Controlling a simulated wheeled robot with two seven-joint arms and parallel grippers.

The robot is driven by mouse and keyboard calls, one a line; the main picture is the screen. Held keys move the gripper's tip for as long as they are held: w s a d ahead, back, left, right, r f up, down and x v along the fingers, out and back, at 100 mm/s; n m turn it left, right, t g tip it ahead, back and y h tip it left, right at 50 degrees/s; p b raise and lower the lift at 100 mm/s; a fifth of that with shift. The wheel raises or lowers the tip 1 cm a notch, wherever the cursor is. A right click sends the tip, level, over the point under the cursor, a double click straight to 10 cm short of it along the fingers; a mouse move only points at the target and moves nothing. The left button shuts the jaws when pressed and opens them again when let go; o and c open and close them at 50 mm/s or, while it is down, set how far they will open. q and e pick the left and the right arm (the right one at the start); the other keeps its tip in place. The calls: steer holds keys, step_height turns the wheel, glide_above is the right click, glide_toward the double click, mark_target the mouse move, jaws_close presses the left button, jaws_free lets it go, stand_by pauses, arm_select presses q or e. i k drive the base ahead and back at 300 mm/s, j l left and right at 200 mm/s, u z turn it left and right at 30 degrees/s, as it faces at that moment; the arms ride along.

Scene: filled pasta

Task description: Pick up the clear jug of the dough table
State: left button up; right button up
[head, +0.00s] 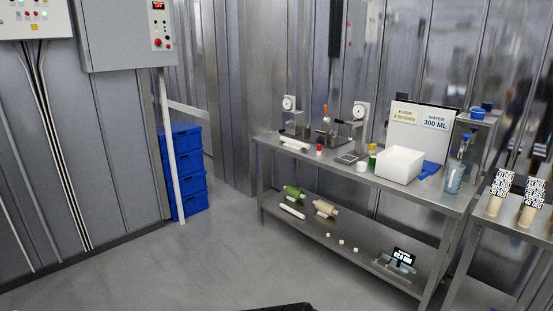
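A clear, bluish jug (454,178) stands upright near the right end of the steel dough table (330,165), with a blue item rising above its rim. It is right of a white bin (399,165) and a blue scoop-like item (429,169). The jug is small and far away, so I cannot tell its handle or how much is in it. Neither of my grippers is in view.
The table's lower shelf (345,255) holds rollers and a small display (402,258). Another steel table (478,240) is at right. Blue crates (185,175) are stacked left. The grey floor in front is clear.

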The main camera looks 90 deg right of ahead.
mark_target(455, 171)
steer(key=z, duration=4)
steer(key=i+l, duration=0.2)
steer(key=i, duration=0.25)
steer(key=i+l, duration=0.25)
steer(key=i, duration=0.25)
steer(key=i+l+z, duration=0.1)
steer(key=i, duration=0.35)
steer(key=i+l, duration=0.3)
steer(key=i, duration=0.15)
